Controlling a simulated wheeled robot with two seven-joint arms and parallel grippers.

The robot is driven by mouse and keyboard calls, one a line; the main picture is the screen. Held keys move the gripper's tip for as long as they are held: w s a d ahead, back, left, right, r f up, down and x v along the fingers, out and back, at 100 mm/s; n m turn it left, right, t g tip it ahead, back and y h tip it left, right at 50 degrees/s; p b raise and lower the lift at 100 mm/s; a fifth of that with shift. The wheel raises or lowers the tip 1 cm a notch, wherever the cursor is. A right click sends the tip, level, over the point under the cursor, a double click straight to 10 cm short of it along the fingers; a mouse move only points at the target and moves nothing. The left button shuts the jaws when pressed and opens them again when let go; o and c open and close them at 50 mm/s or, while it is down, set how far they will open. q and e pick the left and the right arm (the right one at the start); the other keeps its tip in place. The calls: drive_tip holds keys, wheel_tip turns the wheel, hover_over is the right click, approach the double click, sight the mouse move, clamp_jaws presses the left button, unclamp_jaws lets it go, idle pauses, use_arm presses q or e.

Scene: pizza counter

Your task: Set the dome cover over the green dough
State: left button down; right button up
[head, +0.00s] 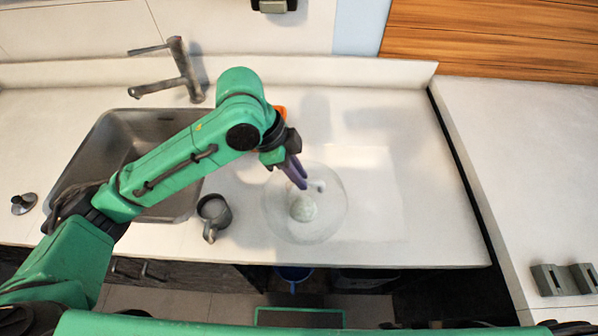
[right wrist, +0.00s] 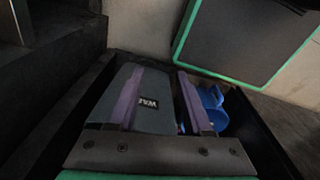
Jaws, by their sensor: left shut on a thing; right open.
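The clear dome cover (head: 335,222) shows in the head view as a see-through round on the counter's middle. The pale green dough (head: 303,208) shows through it, inside its outline. My left gripper (head: 299,182) reaches in from the left and is shut at the dome's top, by its knob, which the fingers partly hide. I cannot tell whether the dome's rim touches the counter or hangs a little above it. My right gripper (right wrist: 159,75) shows in the right wrist view, open, its purple fingers apart over a dark drawer or bin.
A grey mug (head: 213,212) stands left of the dome, near the sink (head: 120,145) and faucet (head: 185,75). An orange thing (head: 281,112) is partly hidden behind my left wrist. The counter right of the dome is clear. A blue mug (right wrist: 212,108) lies below my right gripper.

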use_arm(q)
drive_tip(key=shift+s+f, duration=0.1)
drive_tip(key=shift+f, duration=0.6)
drive_tip(key=shift+s+f+b, duration=0.2)
drive_tip(key=shift+f+b, duration=0.1)
drive_tip(key=shift+s+f, duration=0.1)
drive_tip(key=shift+f, duration=0.05)
drive_tip(key=shift+w, duration=0.2)
use_arm(e)
drive_tip(key=shift+s+f, duration=0.5)
drive_tip(key=shift+s, duration=0.15)
use_arm(q)
drive_tip(key=shift+s+f, duration=0.1)
drive_tip(key=shift+f, duration=0.1)
use_arm(e)
drive_tip(key=shift+w, duration=0.1)
use_arm(q)
drive_tip(key=c, duration=0.7)
unclamp_jaws()
drive_tip(key=shift+c, duration=0.2)
use_arm(e)
drive_tip(key=shift+w, duration=0.1)
